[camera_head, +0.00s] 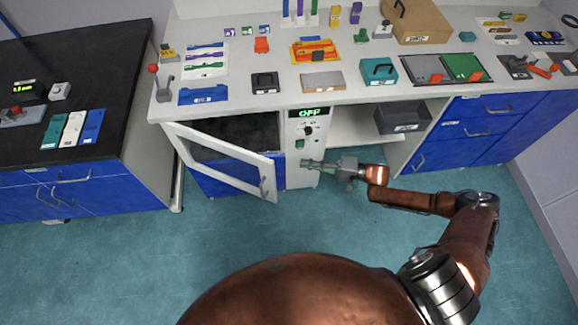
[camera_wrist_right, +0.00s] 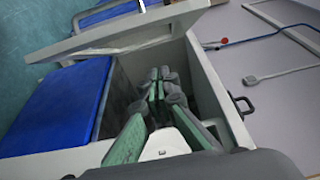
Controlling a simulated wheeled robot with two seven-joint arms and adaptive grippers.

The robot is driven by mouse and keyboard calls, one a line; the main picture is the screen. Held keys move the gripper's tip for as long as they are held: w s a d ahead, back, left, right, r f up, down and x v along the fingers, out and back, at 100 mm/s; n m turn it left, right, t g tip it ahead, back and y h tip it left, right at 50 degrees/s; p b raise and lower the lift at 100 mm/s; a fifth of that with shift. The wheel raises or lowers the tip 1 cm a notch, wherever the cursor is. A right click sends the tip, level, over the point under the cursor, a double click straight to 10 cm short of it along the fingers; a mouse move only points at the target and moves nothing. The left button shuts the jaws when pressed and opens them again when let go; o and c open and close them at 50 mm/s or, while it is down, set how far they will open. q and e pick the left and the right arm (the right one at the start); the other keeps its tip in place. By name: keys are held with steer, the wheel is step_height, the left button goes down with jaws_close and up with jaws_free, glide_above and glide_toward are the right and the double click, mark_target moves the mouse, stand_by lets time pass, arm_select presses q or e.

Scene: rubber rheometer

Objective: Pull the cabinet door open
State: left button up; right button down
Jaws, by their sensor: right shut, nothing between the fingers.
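The cabinet door (camera_head: 225,163) is a white frame with a glass pane, under the bench. It stands swung outward at an angle, its free end toward the floor and its left end at the cabinet. Its handle (camera_head: 264,187) is near the free end. The dark cabinet opening (camera_head: 255,133) shows behind it. The door also shows in the right wrist view (camera_wrist_right: 125,40), beyond the fingertips. My right gripper (camera_head: 305,164) is shut and empty, just right of the door, in front of the control panel; its fingers show in the wrist view (camera_wrist_right: 160,74). My left gripper is not in view.
The white control panel (camera_head: 301,178) with a green OFF display is right of the opening. An open shelf with a grey bin (camera_head: 403,117) and blue drawers (camera_head: 470,130) lie further right. Tools crowd the bench top. The teal floor (camera_head: 130,250) before the cabinet is clear.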

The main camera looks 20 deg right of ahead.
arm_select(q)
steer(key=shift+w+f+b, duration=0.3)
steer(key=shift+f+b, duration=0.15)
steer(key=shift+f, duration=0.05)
arm_select(e)
steer(key=w+a, duration=0.2)
steer(key=a, duration=0.8)
steer(key=shift+w+a, duration=0.2)
steer(key=shift+a, duration=0.2)
